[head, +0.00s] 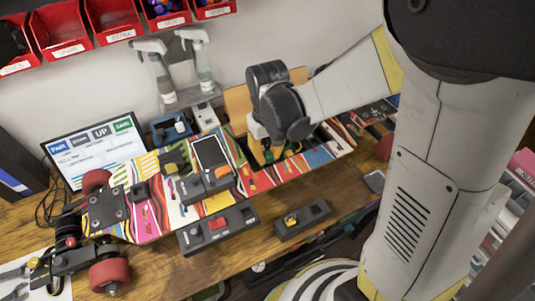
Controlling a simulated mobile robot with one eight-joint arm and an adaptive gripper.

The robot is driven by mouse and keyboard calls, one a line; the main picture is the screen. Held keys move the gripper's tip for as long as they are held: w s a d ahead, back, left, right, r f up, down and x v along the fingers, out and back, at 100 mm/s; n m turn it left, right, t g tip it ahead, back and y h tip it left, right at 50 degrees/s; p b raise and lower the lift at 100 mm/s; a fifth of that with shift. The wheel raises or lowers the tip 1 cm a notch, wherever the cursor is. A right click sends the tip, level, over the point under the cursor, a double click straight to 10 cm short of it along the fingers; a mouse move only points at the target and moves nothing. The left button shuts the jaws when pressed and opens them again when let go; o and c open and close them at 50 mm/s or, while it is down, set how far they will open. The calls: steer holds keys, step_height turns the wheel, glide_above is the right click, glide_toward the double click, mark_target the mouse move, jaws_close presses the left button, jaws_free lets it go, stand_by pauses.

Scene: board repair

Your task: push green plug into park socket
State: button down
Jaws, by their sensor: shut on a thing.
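My gripper (268,154) points down over the far middle of the colourful skateboard deck (262,181), in front of an orange-brown panel (237,106). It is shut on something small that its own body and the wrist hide. I cannot make out a green plug or its colour anywhere. No socket can be picked out as the park socket. A dark module with a red switch (218,224) lies on the bench at the front. A smaller dark module with a yellow part (292,220) lies to its right.
Another module (192,189) and a phone-like device (211,153) sit on the deck. A monitor (98,153) stands at the left, and spray bottles (156,72) stand behind. Red bins (60,28) hang above. Red wheels (110,274) are at the left. Bare bench shows in front.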

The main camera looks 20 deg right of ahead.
steer(key=shift+f+b, duration=1.5)
steer(key=shift+f, duration=0.15)
stand_by(2.2)
steer(key=c, duration=0.9)
jaws_free()
steer(key=shift+c, duration=0.2)
steer(key=shift+r, duration=0.2)
steer(key=shift+w+a+r+p, duration=0.1)
steer(key=shift+r+p, duration=0.55)
steer(key=shift+p, duration=0.1)
steer(key=shift+r, duration=0.35)
steer(key=shift+r+p, duration=0.4)
steer(key=shift+p, duration=0.1)
